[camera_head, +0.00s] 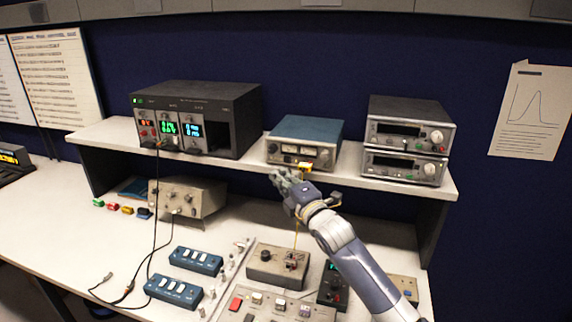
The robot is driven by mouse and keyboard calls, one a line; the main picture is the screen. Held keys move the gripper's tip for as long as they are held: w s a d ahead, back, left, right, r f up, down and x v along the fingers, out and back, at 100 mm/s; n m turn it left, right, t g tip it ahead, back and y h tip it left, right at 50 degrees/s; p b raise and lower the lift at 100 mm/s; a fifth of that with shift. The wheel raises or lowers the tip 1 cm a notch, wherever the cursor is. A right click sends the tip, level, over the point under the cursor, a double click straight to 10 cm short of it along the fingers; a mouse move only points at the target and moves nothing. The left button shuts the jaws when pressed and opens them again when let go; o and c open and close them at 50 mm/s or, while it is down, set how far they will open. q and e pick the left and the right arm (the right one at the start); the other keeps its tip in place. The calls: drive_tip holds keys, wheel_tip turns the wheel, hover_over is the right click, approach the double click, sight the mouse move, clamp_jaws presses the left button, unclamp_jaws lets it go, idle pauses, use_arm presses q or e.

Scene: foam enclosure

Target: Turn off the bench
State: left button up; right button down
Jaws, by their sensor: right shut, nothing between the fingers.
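A bench with a shelf holds several instruments. A black power supply (222,100) at the shelf's left has lit green and blue displays. A blue-topped meter box (312,130) stands mid-shelf with a small yellow item at its front. Two stacked grey units, upper (412,108) and lower (400,169), stand at the right with dark displays. My right gripper (279,179) is shut and empty, in front of the shelf edge below the meter box. My right arm hides part of the lower bench. My left gripper is not in view.
On the worktop are a grey box (196,198), two blue switch boxes (196,260) (173,290), a knob box (266,264), a panel with a red button (236,303) and a dark device with a green display (333,285). Black cables hang at the left. The left worktop is mostly clear.

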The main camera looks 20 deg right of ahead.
sight(287, 160)
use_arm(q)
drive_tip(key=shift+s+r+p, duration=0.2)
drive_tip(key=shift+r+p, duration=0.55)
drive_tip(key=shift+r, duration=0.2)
use_arm(e)
drive_tip(key=w, duration=0.1)
drive_tip(key=w+d, duration=0.2)
drive_tip(key=shift+w+d+r, duration=0.1)
drive_tip(key=shift+r, duration=0.15)
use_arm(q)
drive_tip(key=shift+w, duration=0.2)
use_arm(e)
drive_tip(key=shift+w+d+r+b, duration=0.2)
drive_tip(key=shift+w+d+b, duration=0.05)
drive_tip(key=shift+b, duration=0.05)
drive_tip(key=shift+r, duration=0.75)
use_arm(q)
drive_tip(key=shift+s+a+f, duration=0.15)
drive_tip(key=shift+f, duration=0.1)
use_arm(e)
drive_tip(key=shift+f, duration=0.1)
